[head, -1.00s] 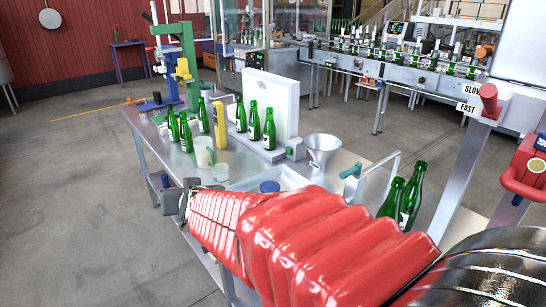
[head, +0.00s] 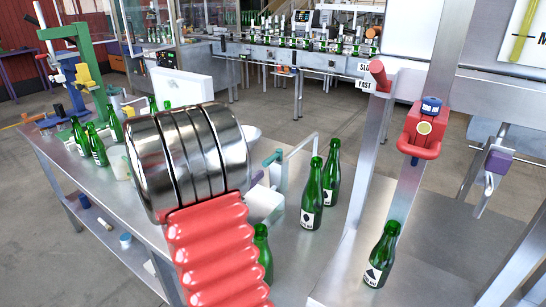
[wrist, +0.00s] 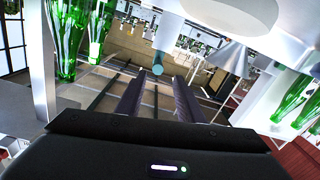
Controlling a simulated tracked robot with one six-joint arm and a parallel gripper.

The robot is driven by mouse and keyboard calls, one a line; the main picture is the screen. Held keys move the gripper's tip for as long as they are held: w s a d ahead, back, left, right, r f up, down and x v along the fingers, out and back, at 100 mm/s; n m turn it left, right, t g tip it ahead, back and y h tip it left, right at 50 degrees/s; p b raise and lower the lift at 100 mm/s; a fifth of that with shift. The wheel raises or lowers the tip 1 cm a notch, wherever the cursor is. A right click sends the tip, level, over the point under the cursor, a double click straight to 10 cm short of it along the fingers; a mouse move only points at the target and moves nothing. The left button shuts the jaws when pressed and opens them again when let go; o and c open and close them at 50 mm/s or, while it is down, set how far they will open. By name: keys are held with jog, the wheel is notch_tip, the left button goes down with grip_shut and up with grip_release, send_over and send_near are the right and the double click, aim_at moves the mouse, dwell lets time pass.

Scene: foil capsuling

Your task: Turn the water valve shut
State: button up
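A teal lever handle (head: 272,158) sits beside a thin pale pipe frame (head: 303,148) at the right part of the steel table; it looks like the water valve, though I cannot be sure. In the wrist view a teal round end (wrist: 158,70) shows under a pale cylinder, in line with the gap between my fingers; I cannot tell whether it is the same part. My gripper (wrist: 160,82) is open, its two dark fingers apart with nothing held between them. In the head view my own arm hides the gripper.
Green bottles (head: 312,196) stand right of the teal handle, and another bottle (head: 382,254) stands nearer. More bottles (head: 96,146) stand at the table's left. A funnel (wrist: 230,57) shows in the wrist view. A red block (head: 422,130) and a purple fitting (head: 499,159) are at the right.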

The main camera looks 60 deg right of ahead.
aim_at(275, 156)
jog(key=shift+s, duration=0.2)
jog(key=d, duration=0.4)
jog(key=s+d, duration=0.1)
jog(key=d, duration=0.4)
jog(key=s+d, duration=0.1)
jog(key=d, duration=0.3)
jog(key=shift+d, duration=0.35)
jog(key=shift+c, duration=0.6)
grip_shut()
